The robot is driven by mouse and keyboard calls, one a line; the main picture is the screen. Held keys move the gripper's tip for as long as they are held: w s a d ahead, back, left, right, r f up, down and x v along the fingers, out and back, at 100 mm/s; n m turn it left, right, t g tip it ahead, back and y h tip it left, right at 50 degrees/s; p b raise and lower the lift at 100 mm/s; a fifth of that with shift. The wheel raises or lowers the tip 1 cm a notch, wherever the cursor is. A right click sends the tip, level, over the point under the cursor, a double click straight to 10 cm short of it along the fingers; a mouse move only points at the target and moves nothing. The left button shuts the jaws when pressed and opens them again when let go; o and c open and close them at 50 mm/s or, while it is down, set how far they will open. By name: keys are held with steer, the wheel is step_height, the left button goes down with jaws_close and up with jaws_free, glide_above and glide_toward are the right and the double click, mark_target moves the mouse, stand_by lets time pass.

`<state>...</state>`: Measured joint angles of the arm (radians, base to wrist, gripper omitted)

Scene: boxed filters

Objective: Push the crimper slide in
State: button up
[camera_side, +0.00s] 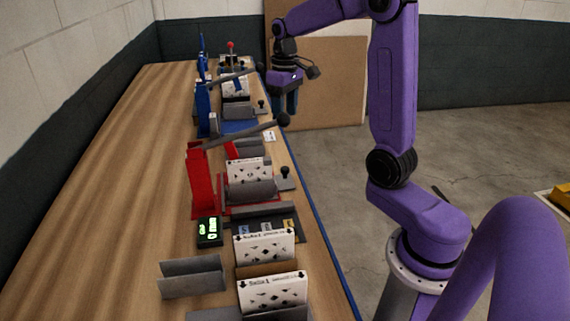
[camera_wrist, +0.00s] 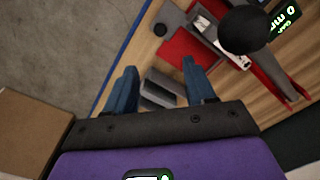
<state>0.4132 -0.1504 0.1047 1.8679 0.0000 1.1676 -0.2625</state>
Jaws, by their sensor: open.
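A red lever press (camera_side: 203,180) stands mid-table in the side view, and a blue lever press (camera_side: 203,108) stands farther back. Which is the crimper, I cannot tell. The red press has a small slide with a black knob (camera_side: 285,173) at its right; the blue one has a similar knobbed slide (camera_side: 261,106). My gripper (camera_side: 286,105) hangs by the table's right edge, near the blue press, pointing down. In the wrist view my gripper (camera_wrist: 160,78) has its blue fingers apart and empty. A grey bracket (camera_wrist: 165,88) shows beyond and between them, with the red base (camera_wrist: 185,45) above it.
The lever's black ball (camera_wrist: 244,30) is large in the wrist view. White printed filter boxes (camera_side: 265,248) stand in front in the side view. A green-lit display (camera_side: 209,231) and empty grey holder (camera_side: 192,277) are nearby. The table's left side is clear.

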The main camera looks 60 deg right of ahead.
mark_target(285, 168)
step_height(285, 168, down, 17)
steer(key=shift+f, duration=0.1)
stand_by(0.5)
steer(key=shift+a, duration=0.1)
jaws_close()
